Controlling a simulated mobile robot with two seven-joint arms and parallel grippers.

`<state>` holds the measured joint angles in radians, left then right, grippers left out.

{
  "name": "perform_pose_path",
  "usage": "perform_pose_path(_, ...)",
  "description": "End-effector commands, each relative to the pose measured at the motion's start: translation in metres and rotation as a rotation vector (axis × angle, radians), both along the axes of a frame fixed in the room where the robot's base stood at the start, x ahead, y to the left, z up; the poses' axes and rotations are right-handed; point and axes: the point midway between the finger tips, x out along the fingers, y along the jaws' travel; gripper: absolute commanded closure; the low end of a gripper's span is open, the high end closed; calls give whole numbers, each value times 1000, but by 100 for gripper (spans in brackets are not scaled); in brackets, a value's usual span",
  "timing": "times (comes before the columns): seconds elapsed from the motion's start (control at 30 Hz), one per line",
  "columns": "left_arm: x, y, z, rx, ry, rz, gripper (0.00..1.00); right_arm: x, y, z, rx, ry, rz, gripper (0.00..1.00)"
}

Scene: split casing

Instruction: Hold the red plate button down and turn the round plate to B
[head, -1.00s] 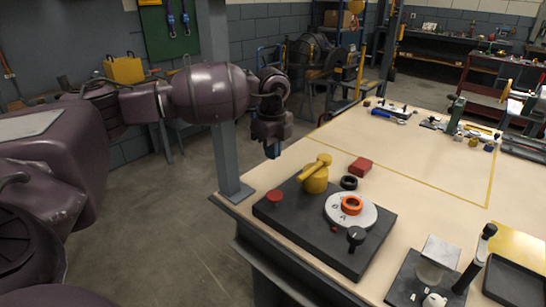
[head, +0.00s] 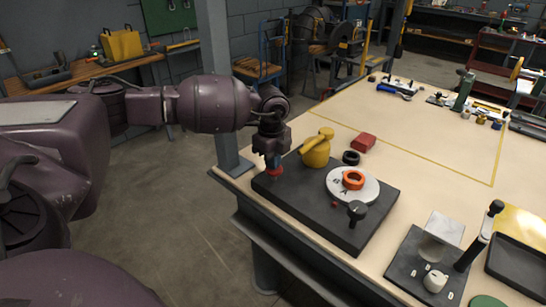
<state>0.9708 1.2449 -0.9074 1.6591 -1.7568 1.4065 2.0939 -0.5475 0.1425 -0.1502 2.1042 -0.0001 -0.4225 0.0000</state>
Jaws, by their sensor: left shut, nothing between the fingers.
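The red plate button (head: 275,172) is at the left corner of a dark base plate (head: 310,208). My left gripper (head: 272,160) points down right over it, fingers shut and empty. The fingertips hide part of the button; I cannot tell whether they touch it or press it down. The white round plate (head: 367,192) lies on the base plate's right part, with an orange ring (head: 353,179) at its middle and dark letters on its near side, too small to read surely. A small red mark (head: 334,204) is beside its near edge. My right gripper is not in view.
A yellow lever valve (head: 316,151) stands between button and round plate. A black knob (head: 357,210) is on the near side. A black ring (head: 351,158) and a red block (head: 364,142) lie behind. A grey post (head: 213,90) rises at the table's left corner.

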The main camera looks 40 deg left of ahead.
Motion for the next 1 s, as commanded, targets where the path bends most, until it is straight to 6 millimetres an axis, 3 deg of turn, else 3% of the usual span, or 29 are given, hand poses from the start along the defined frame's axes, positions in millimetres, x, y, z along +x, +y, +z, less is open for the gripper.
perform_pose_path(0.23,0,0,-1,0,0,0,100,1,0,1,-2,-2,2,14)
perform_pose_path(0.47,0,0,-18,-1,0,1,100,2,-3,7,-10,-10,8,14)
perform_pose_path(0.7,-1,0,-22,0,4,0,100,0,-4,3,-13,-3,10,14)
perform_pose_path(0.83,-1,0,-23,0,6,0,100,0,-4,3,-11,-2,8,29)
perform_pose_path(1.0,-2,0,-24,0,8,-1,100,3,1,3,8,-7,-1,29)
